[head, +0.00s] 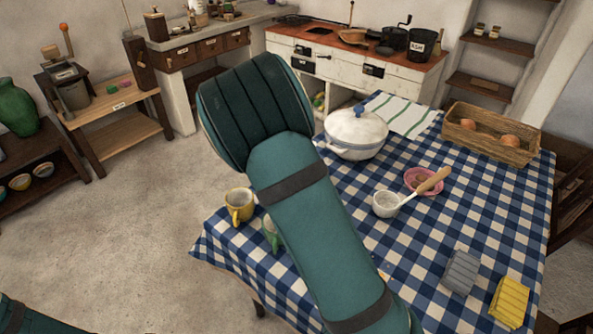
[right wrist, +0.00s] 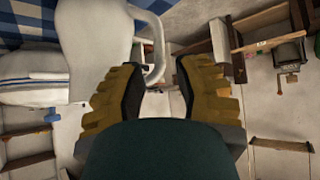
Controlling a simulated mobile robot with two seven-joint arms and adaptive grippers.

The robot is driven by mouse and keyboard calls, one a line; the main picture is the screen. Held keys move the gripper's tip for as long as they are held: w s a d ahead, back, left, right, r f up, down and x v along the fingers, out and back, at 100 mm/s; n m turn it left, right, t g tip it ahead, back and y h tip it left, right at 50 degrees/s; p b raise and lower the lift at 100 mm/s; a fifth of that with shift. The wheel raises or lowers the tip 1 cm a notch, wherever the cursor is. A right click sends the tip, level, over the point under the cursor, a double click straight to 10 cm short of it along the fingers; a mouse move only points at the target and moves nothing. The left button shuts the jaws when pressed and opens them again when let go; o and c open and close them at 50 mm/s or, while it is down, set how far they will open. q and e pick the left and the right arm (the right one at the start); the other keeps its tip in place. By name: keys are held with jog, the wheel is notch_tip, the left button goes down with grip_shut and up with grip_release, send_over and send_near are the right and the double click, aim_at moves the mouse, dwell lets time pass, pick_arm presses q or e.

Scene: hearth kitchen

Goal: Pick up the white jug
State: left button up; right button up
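The white jug (right wrist: 98,42) shows large in the right wrist view, at upper left, with its looped handle (right wrist: 159,55) pointing toward the gap between my fingers. My right gripper (right wrist: 158,78) is open, with its two yellow-brown ribbed fingers apart. The handle lies at or just beyond the gap; I cannot tell whether a finger touches it. In the head view the jug and my right gripper are hidden behind my right arm. My left gripper is not in view.
A checked blue tablecloth (head: 417,247) covers the table. Floor left of the table is clear.

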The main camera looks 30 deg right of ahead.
jog(key=x, duration=0.2)
jog(key=b+x, duration=0.1)
jog(key=x, duration=0.2)
jog(key=shift+s+f, duration=0.2)
jog(key=shift+f, duration=0.1)
grip_shut()
